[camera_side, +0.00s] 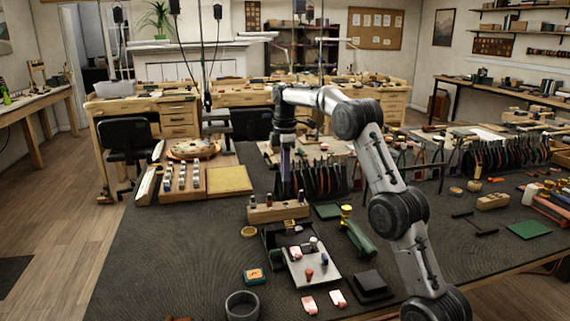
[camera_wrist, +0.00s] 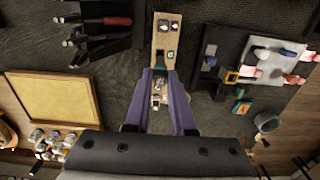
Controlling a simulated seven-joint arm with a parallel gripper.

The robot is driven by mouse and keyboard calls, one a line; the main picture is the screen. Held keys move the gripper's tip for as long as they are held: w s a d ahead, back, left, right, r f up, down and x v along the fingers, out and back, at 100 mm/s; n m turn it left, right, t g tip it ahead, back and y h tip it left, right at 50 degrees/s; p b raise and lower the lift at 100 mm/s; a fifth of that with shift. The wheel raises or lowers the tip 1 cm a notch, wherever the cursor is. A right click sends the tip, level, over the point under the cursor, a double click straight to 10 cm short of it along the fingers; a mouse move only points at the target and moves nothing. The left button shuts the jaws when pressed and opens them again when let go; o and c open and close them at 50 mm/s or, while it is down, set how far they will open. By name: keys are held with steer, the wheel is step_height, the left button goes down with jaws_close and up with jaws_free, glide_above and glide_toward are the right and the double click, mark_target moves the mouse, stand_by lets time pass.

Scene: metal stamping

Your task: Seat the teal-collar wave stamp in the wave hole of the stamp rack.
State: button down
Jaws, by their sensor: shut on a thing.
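My gripper (camera_side: 285,182) points straight down over the wooden stamp rack (camera_side: 278,212). In the wrist view its two purple fingers (camera_wrist: 160,76) are shut on a small stamp (camera_wrist: 158,88) between the tips. The rack shows in the wrist view as a pale wooden strip (camera_wrist: 166,32) running up from between the fingers. Dark holes or stamp tops show at its far end. I cannot tell whether the held stamp is in a hole or above it.
A metal tray (camera_side: 318,274) with several small pieces lies in front of the rack. A green-handled hammer (camera_side: 356,238) lies to its right. Pliers (camera_side: 322,180) stand behind. Dark mat is clear front left.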

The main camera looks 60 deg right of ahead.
mark_target(285, 194)
steer(key=shift+f, duration=0.95)
steer(key=shift+f, duration=2.35)
stand_by(0.9)
steer(key=c, duration=0.7)
jaws_free()
step_height(285, 194, up, 14)
steer(key=shift+f, duration=0.1)
